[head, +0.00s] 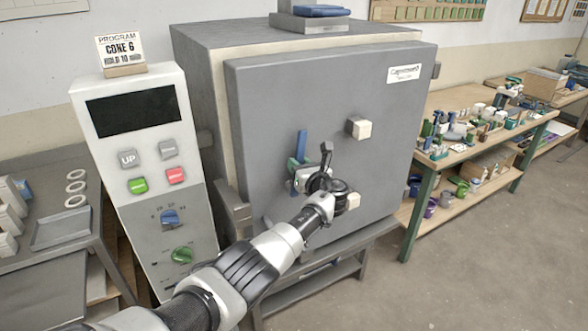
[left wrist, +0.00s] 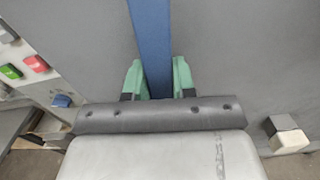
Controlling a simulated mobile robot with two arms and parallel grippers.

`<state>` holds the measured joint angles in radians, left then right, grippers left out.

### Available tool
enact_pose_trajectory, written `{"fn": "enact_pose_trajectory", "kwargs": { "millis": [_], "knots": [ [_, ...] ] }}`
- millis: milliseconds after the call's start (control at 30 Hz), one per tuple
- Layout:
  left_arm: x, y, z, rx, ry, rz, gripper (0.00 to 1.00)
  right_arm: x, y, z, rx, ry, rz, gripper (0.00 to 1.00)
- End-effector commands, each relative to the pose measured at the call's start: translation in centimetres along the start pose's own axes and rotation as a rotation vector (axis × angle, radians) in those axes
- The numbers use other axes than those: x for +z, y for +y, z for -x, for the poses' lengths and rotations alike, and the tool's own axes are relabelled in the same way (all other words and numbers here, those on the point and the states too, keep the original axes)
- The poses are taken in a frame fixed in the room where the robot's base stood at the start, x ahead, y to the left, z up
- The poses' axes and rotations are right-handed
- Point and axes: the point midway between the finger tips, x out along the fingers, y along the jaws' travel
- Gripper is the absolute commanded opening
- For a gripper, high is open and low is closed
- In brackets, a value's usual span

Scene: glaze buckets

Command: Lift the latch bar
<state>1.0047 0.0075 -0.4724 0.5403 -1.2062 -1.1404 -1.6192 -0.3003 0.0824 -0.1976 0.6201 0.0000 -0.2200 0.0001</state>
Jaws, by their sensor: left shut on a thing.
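The latch bar (head: 302,143) is a blue upright bar on the front of the grey kiln door (head: 380,110). My left gripper (head: 296,172) is at the lower part of this bar, its green fingers on either side of it. In the left wrist view the blue bar (left wrist: 152,45) runs down between the two green fingers (left wrist: 156,82), which are shut on it. My right gripper is not in view.
A control panel (head: 130,150) with buttons and knobs stands left of the kiln. Pale blocks (head: 362,128) stick out from the door. A workbench (head: 420,160) with glaze pots is on the right, with open floor (head: 480,260) in front. A grey table (head: 50,262) is at left.

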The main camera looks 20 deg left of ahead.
Motion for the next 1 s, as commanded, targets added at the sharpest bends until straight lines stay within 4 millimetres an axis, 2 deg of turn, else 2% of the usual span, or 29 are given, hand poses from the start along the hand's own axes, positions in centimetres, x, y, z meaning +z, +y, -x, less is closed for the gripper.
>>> {"fn": "enact_pose_trajectory", "kwargs": {
  "millis": [667,700,800,833,1000],
  "knots": [
    [0.00,-0.51,-0.03,-0.001,-0.002,-0.067,0.00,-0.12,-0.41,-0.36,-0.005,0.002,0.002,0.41],
    [-0.01,-0.51,-0.03,-0.001,-0.002,-0.067,0.30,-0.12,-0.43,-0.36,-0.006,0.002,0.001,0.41],
    [-0.02,-0.50,-0.02,-0.001,-0.002,-0.065,0.46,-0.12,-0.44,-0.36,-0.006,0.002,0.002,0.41],
    [-0.02,-0.50,-0.02,-0.001,-0.001,-0.064,0.50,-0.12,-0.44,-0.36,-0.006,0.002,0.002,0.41],
    [-0.04,-0.51,-0.01,-0.001,-0.001,-0.062,0.51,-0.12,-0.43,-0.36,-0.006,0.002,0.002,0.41]
  ]
}}
